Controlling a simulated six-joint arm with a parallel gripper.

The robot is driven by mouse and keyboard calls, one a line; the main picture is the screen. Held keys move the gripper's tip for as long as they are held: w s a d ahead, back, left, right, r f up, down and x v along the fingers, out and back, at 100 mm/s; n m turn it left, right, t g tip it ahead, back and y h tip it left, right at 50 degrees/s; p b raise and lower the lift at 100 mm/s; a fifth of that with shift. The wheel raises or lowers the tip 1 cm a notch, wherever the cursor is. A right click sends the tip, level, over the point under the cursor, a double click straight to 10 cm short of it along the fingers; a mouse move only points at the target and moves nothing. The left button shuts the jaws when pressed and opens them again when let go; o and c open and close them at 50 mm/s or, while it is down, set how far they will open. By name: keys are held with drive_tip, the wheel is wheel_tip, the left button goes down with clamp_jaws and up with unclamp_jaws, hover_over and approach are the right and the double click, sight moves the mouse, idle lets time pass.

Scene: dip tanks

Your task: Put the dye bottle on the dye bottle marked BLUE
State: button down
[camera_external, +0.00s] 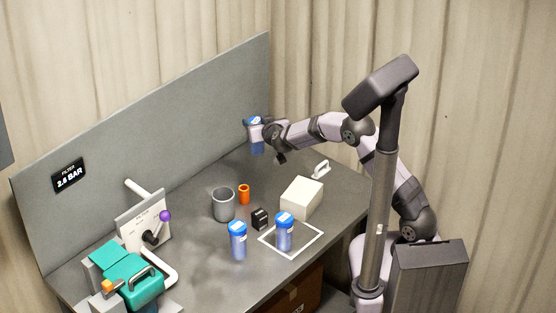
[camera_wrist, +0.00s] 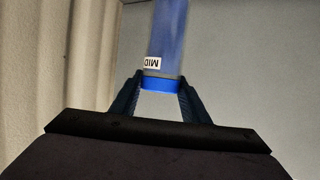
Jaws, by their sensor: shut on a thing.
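My gripper (camera_wrist: 160,88) is shut on a blue dye bottle (camera_wrist: 166,40). The wrist view shows its bright blue band between the fingers and a white label, upside down there, that seems to read MID. In the external view this bottle (camera_external: 257,148) is held high above the back of the table. Two similar blue bottles stand upright on the table: one (camera_external: 238,242) left of a white outlined square, and one (camera_external: 284,232) inside the square. Their labels are too small to read, so I cannot tell which is marked BLUE.
A grey cup (camera_external: 223,204), an orange ring-like piece (camera_external: 244,194), a small black block (camera_external: 260,219) and a white box (camera_external: 301,198) stand near the bottles. A lever panel (camera_external: 143,225) and teal equipment (camera_external: 132,280) fill the left end. A grey wall (camera_external: 150,150) backs the table.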

drive_tip(key=s+a+r+n+g+y, duration=0.1)
drive_tip(key=s+a+r+n+y, duration=0.1)
drive_tip(key=s+a+r, duration=0.8)
drive_tip(key=s+a+r+n+g+y, duration=0.1)
drive_tip(key=s+a+r+n+y, duration=0.3)
drive_tip(key=s, duration=0.6)
drive_tip(key=s+a+r+g, duration=0.1)
drive_tip(key=s+r+g, duration=0.1)
drive_tip(key=s+r, duration=0.6)
drive_tip(key=s+d+f, duration=0.2)
drive_tip(key=s, duration=0.4)
drive_tip(key=s+d+f, duration=0.1)
drive_tip(key=d+f, duration=0.1)
drive_tip(key=f, duration=0.7)
drive_tip(key=d+f, duration=0.3)
drive_tip(key=f, duration=0.7)
drive_tip(key=shift+s+d+b, duration=0.25)
drive_tip(key=shift+s+b, duration=0.1)
drive_tip(key=shift+f, duration=0.25)
